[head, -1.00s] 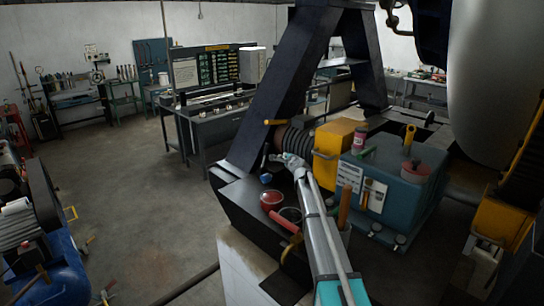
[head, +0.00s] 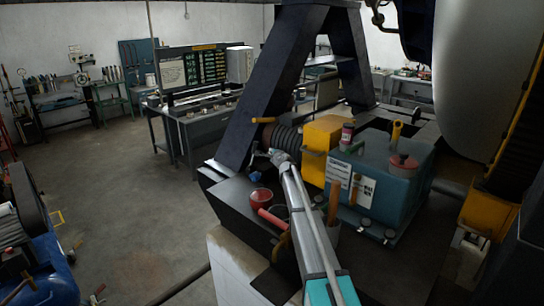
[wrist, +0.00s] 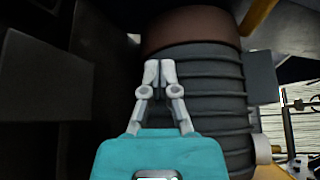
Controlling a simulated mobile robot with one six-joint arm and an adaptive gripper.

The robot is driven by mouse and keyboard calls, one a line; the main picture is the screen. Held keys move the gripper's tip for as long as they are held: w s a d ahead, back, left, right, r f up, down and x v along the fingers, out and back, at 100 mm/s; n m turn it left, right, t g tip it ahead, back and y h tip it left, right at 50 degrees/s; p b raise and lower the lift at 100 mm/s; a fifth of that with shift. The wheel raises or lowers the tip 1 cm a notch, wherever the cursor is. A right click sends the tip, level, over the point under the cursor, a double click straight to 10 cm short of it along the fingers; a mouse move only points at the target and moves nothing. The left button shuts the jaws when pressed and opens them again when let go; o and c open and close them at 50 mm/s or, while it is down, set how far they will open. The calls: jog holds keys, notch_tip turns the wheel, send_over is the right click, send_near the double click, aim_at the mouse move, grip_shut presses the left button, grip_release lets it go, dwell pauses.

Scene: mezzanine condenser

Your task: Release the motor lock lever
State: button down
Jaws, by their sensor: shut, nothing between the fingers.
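My gripper (head: 264,156) is shut and empty, its fingertips in front of the dark ribbed drum (head: 285,138) at the foot of the black frame. In the wrist view my gripper (wrist: 160,72) has its pale fingers together, overlapping the left side of the ribbed drum (wrist: 208,95); contact cannot be told. No part is labelled as the motor lock lever. A yellow-orange handle (head: 264,120) sticks out above the drum and may be it. A yellow bar also shows at the top right of the wrist view (wrist: 258,15).
Beside the drum are a yellow housing (head: 322,140) and a teal box (head: 390,175) with knobs. A red cup (head: 261,200) and a red-handled tool (head: 272,218) lie on the dark base near my arm. The slanted black frame (head: 268,85) rises close behind. Open floor lies left.

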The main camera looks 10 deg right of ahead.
jog(key=b+x, duration=0.1)
jog(key=x, duration=0.4)
jog(key=shift+w+f, duration=0.1)
jog(key=shift+w, duration=0.3)
jog(key=shift+a, duration=0.35)
jog(key=shift+s+a+r+p, duration=0.35)
jog(key=shift+a, duration=0.2)
jog(key=shift+s+a+r+p, duration=0.35)
jog(key=shift+a+r, duration=0.05)
jog(key=shift+a, duration=0.45)
